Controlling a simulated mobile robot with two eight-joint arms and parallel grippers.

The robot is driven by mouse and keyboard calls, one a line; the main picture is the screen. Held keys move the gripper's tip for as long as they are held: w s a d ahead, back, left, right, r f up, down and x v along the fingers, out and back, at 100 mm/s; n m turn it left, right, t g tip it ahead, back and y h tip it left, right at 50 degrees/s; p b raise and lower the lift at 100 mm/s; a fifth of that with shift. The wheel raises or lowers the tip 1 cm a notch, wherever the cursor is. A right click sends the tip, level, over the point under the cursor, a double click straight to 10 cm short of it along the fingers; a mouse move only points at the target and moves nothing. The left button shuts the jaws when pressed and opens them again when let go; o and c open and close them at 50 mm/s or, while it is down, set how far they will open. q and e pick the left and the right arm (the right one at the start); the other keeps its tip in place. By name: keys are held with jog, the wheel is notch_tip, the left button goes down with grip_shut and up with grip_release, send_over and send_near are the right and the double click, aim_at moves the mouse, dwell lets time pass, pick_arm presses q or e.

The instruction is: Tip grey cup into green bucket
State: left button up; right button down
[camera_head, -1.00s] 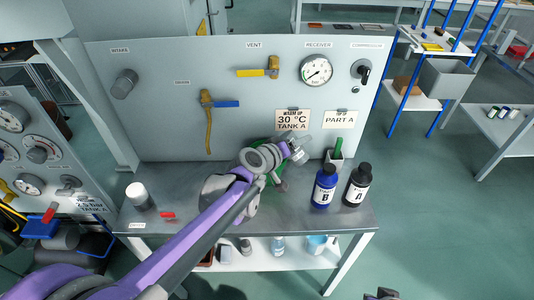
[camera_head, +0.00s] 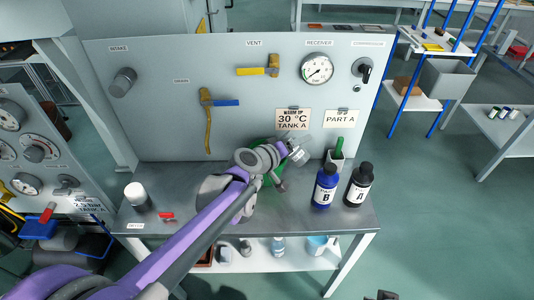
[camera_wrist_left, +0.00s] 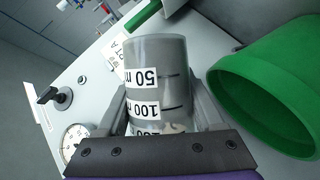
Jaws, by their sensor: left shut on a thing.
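My left gripper (camera_wrist_left: 160,112) is shut on the grey cup (camera_wrist_left: 155,60), which carries white labels such as 50 and 100. The cup looks tilted in the head view, at the end of my left arm; its inside and contents are not visible. The green bucket (camera_wrist_left: 262,95) is just right of the cup in the left wrist view, apart from it, with its open mouth showing. In the head view my left arm hides most of the bucket (camera_head: 256,187) on the bench. A small dark part at the bottom edge may be my right gripper (camera_head: 383,295).
The metal bench (camera_head: 290,210) carries a blue bottle (camera_head: 325,188), a black bottle (camera_head: 359,187), a white-topped jar (camera_head: 137,196) and a holder with a green-handled tool (camera_head: 337,152). The upright panel (camera_head: 160,85) with valves and a gauge (camera_head: 316,68) stands close behind.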

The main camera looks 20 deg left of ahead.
pick_arm(q)
jog(key=shift+f+n+h+b, duration=0.4)
jog(key=shift+n+b, duration=0.1)
jog(key=shift+b, duration=0.1)
dwell(0.4)
jog(key=shift+r+n+h+b, duration=0.3)
jog(key=shift+r+n, duration=0.15)
jog(key=shift+n, duration=0.15)
dwell(1.2)
jog(key=shift+w+a+r+n+h, duration=0.15)
jog(key=shift+a+r+n+h, duration=0.1)
jog(key=shift+a+n, duration=0.15)
jog(key=shift+w+a+r+n+h, duration=0.15)
jog(key=shift+a+n+h, duration=0.15)
jog(key=shift+a, duration=0.15)
dwell(1.1)
jog(key=shift+a+f+n, duration=0.1)
jog(key=shift+f+n, duration=0.25)
jog(key=shift+n, duration=0.15)
dwell(1.1)
